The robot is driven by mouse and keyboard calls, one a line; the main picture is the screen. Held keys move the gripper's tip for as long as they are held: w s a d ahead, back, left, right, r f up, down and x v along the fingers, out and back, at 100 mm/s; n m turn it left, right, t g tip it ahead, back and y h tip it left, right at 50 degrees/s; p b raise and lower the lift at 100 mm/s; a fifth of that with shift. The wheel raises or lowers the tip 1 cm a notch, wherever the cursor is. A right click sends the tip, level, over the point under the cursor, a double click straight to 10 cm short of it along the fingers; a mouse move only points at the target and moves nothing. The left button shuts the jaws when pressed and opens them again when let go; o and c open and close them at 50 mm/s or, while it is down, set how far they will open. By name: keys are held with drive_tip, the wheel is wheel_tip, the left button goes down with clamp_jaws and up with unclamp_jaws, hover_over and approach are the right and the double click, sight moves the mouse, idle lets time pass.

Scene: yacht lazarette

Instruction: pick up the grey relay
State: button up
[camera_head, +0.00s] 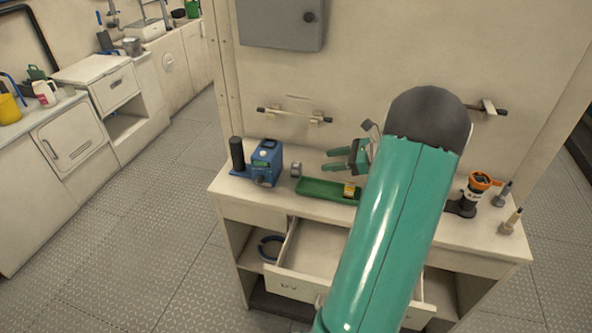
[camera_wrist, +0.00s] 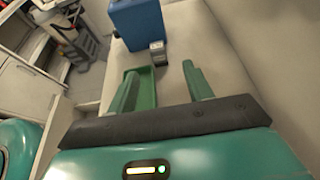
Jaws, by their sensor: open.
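The grey relay (camera_head: 296,169) is a small block on the bench top, just right of the blue device, in the head view. In the wrist view the relay (camera_wrist: 157,52) stands beyond my fingertips, roughly in line with the gap between them. My gripper (camera_head: 328,161) is open and empty, with its green fingers pointing left toward the relay. The fingers also show in the wrist view (camera_wrist: 159,69). The relay is apart from them. My arm hides part of the bench.
A blue device (camera_head: 266,163) stands close beside the relay. A green tray (camera_head: 325,190) with a yellow item (camera_head: 350,190) lies in front of the gripper. An orange-topped black item (camera_head: 477,188) stands at the right. A drawer (camera_head: 310,250) is open below.

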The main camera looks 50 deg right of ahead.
sight(301, 165)
drive_tip(key=x, duration=0.6)
drive_tip(key=shift+f, duration=0.1)
drive_tip(key=x, duration=0.5)
drive_tip(key=shift+s+a+f, duration=0.1)
drive_tip(key=shift+a, duration=0.15)
clamp_jaws()
drive_tip(key=shift+r, duration=0.5)
wheel_tip(301, 165, up, 2)
drive_tip(key=shift+r, duration=0.1)
drive_tip(key=s+a+r, duration=0.8)
drive_tip(key=a+r, duration=0.1)
drive_tip(key=a, duration=0.2)
drive_tip(key=shift+s+a+r, duration=0.15)
drive_tip(key=shift+a+r, duration=0.05)
drive_tip(key=shift+r, duration=0.2)
